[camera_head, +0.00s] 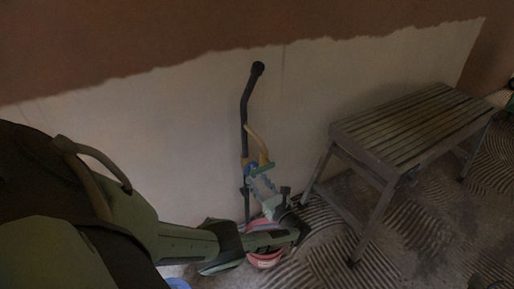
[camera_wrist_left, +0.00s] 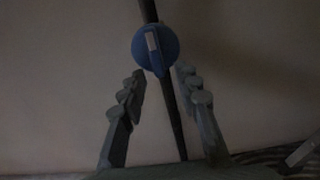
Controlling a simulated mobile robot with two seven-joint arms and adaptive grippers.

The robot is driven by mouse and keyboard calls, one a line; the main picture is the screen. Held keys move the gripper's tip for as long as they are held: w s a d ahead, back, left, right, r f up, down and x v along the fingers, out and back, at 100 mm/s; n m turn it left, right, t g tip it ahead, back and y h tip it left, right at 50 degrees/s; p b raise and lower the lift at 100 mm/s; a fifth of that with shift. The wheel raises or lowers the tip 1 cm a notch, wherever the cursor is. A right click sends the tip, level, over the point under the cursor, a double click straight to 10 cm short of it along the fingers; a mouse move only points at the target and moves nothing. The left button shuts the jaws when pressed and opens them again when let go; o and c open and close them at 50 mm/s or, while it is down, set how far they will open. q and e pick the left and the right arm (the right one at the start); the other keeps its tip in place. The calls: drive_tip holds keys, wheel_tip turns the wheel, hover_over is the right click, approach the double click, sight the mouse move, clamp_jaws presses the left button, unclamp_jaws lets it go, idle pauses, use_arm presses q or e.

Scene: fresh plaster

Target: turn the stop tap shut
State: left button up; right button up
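The stop tap is a round blue knob (camera_wrist_left: 155,48) with a pale bar, mounted on a dark upright pipe (camera_wrist_left: 174,115) against the wall. The bar stands nearly upright, roughly in line with the pipe. In the head view only a little of the blue tap (camera_head: 247,170) shows beside the pipe (camera_head: 246,110), partly hidden by my gripper. My left gripper (camera_head: 257,172) is open in front of the tap. In the wrist view its two fingers (camera_wrist_left: 158,84) stand apart, with the knob centred just beyond the tips. I cannot tell whether they touch it. My right gripper is not in view.
A grey slatted bench (camera_head: 410,125) stands to the right of the pipe. A pink round thing (camera_head: 265,259) shows low behind my left arm, mostly hidden. The wall (camera_head: 340,75) is half plastered. The floor (camera_head: 315,255) has ridged curved marks.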

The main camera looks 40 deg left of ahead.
use_arm(q)
drive_tip(key=v, duration=1.2)
